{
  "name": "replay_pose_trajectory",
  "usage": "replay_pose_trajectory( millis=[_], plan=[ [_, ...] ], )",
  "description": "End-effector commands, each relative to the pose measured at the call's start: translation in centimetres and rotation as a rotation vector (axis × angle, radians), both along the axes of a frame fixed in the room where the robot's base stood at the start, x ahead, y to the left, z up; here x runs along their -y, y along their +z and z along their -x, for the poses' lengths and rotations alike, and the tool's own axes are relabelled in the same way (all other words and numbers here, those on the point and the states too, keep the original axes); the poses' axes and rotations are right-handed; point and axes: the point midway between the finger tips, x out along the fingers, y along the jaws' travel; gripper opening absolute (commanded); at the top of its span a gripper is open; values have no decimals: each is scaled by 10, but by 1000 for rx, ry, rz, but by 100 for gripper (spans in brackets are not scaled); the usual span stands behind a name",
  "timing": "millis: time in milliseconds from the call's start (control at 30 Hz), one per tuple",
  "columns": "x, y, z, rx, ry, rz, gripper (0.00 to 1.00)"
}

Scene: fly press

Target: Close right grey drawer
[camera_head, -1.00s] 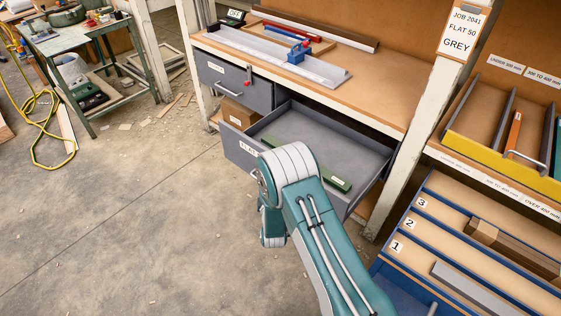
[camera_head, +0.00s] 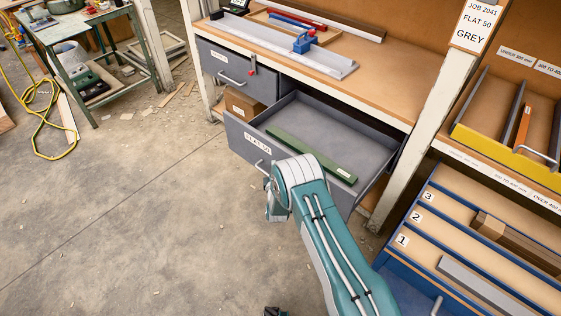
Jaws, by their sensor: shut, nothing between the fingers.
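The right grey drawer (camera_head: 258,143) stands pulled out from under the workbench, below and right of the left grey drawer. Its front carries a "FLAT 50" label and a bar handle (camera_head: 262,167). A long green bar (camera_head: 300,148) with a small white label lies inside, along the front. My arm's teal and white elbow overlaps the lower right of the drawer front from the camera's side. I cannot tell whether any part of my arm touches the drawer. My gripper is not clearly seen; the elbow hides what lies behind it.
The left grey drawer (camera_head: 235,70) is at the upper left, with a red piece at its edge. A cardboard box (camera_head: 243,104) sits below it. A blue rack (camera_head: 455,245) with numbered rows stands at the right. A green table (camera_head: 88,35) and yellow hose (camera_head: 42,118) are left.

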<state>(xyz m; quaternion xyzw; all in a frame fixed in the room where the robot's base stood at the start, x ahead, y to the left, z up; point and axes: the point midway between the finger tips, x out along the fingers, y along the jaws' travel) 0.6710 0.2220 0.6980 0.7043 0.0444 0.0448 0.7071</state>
Motion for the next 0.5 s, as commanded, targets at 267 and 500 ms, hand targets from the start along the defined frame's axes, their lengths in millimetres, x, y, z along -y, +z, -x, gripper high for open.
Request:
replay_pose_trajectory(
  millis=[267,500],
  plan=[
    [23,-1,-23,-2,-5,-1,0],
    [22,-1,-25,-2,-3,1,0]
  ],
)
